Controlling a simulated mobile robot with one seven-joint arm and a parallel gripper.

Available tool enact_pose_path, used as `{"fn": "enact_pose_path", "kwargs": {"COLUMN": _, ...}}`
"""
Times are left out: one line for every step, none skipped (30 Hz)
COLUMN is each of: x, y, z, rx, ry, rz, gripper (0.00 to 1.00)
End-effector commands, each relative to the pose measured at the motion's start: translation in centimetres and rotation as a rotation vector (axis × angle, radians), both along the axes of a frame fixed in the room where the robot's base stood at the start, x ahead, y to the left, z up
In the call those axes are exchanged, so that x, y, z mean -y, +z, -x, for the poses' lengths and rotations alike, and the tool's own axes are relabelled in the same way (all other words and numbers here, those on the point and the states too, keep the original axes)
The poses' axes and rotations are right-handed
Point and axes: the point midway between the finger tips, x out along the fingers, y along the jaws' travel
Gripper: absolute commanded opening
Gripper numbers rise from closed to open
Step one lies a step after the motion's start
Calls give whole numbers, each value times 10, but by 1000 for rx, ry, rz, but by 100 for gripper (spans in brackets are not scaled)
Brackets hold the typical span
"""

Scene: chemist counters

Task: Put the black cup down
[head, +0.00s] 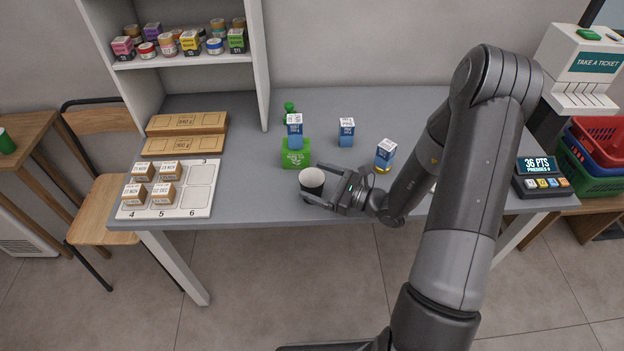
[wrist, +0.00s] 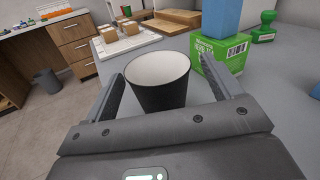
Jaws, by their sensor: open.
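The black cup (head: 312,183) has a white inside and stands upright at the front edge of the grey counter (head: 255,185). It also shows in the wrist view (wrist: 158,88), between the two fingers. My gripper (head: 318,187) is open around the cup, with one finger on each side. In the wrist view the fingers of my gripper (wrist: 165,95) show gaps to the cup's wall. The cup's base is partly hidden, but it looks to rest on the counter.
A green box (head: 295,158) with a blue-and-white box (head: 294,130) on it stands just behind the cup. Two more blue-and-white boxes (head: 346,132) (head: 385,153) stand to the right. A numbered white board (head: 190,200) with small boxes lies left. Counter between board and cup is clear.

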Motion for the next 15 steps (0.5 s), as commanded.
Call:
{"fn": "enact_pose_path", "kwargs": {"x": 11, "y": 0, "z": 5, "rx": -2, "ry": -5, "rz": 1, "gripper": 84}}
{"fn": "enact_pose_path", "kwargs": {"x": 17, "y": 0, "z": 9, "rx": -2, "ry": -5, "rz": 1, "gripper": 84}}
{"fn": "enact_pose_path", "kwargs": {"x": 25, "y": 0, "z": 13, "rx": -1, "ry": -4, "rz": 0, "gripper": 84}}
{"fn": "enact_pose_path", "kwargs": {"x": 31, "y": 0, "z": 16, "rx": 0, "ry": -5, "rz": 0, "gripper": 84}}
{"fn": "enact_pose_path", "kwargs": {"x": 37, "y": 0, "z": 19, "rx": -1, "ry": -5, "rz": 1, "gripper": 84}}
{"fn": "enact_pose_path", "kwargs": {"x": 44, "y": 0, "z": 24, "rx": -1, "ry": -5, "rz": 1, "gripper": 84}}
{"fn": "enact_pose_path", "kwargs": {"x": 50, "y": 0, "z": 27, "rx": 0, "ry": -4, "rz": 0, "gripper": 84}}
{"fn": "enact_pose_path", "kwargs": {"x": 55, "y": 0, "z": 30, "rx": 0, "ry": -5, "rz": 0, "gripper": 84}}
{"fn": "enact_pose_path", "kwargs": {"x": 61, "y": 0, "z": 34, "rx": 0, "ry": -4, "rz": 0, "gripper": 84}}
{"fn": "enact_pose_path", "kwargs": {"x": 66, "y": 0, "z": 36, "rx": -1, "ry": -4, "rz": 0, "gripper": 84}}
{"fn": "enact_pose_path", "kwargs": {"x": 69, "y": 0, "z": 38, "rx": 0, "ry": -2, "rz": 1, "gripper": 84}}
{"fn": "enact_pose_path", "kwargs": {"x": 74, "y": 0, "z": 41, "rx": 0, "ry": -3, "rz": 1, "gripper": 84}}
{"fn": "enact_pose_path", "kwargs": {"x": 78, "y": 0, "z": 43, "rx": 0, "ry": -3, "rz": 1, "gripper": 84}}
{"fn": "enact_pose_path", "kwargs": {"x": 80, "y": 0, "z": 44, "rx": 0, "ry": -2, "rz": 1, "gripper": 84}}
{"fn": "enact_pose_path", "kwargs": {"x": 83, "y": 0, "z": 46, "rx": 0, "ry": -1, "rz": 0, "gripper": 84}}
